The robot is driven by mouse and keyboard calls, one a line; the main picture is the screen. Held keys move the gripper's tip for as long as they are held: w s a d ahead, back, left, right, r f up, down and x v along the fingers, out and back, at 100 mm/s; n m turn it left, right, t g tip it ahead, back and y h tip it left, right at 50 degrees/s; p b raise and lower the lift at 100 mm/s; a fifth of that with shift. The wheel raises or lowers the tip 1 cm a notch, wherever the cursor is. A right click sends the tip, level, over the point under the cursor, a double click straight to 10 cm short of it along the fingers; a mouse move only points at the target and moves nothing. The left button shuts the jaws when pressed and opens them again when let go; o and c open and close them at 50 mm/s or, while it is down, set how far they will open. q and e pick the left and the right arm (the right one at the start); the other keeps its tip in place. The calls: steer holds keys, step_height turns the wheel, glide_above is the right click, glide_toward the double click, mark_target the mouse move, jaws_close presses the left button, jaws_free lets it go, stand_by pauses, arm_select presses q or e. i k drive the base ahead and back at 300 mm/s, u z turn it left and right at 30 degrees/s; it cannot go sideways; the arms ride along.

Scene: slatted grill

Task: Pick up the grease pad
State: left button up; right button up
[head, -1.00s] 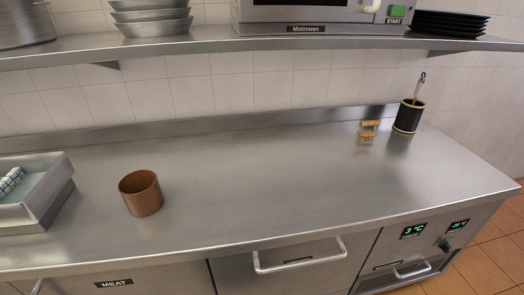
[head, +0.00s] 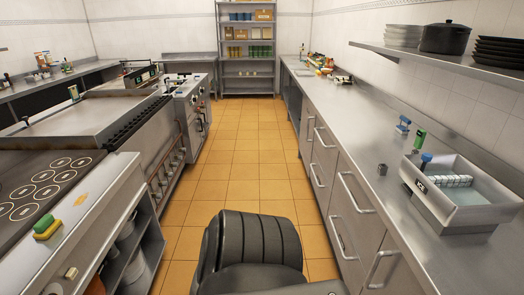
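No object is clearly recognisable as the grease pad. A small sponge-like pad (head: 47,229), yellow with a green part, lies on the front ledge of the cooktop at the left; I cannot tell whether it is the grease pad. Neither of my grippers is in view.
The cooktop (head: 88,190) and a flat grill (head: 70,125) line the left side. A steel counter (head: 372,150) with a metal tray (head: 430,208) runs along the right. The tiled aisle (head: 238,150) between them is clear up to the shelf rack (head: 247,78).

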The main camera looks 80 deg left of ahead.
mark_target(47, 224)
steer(key=u, duration=2.75)
steer(key=i, duration=1.35)
steer(key=u, duration=1.1)
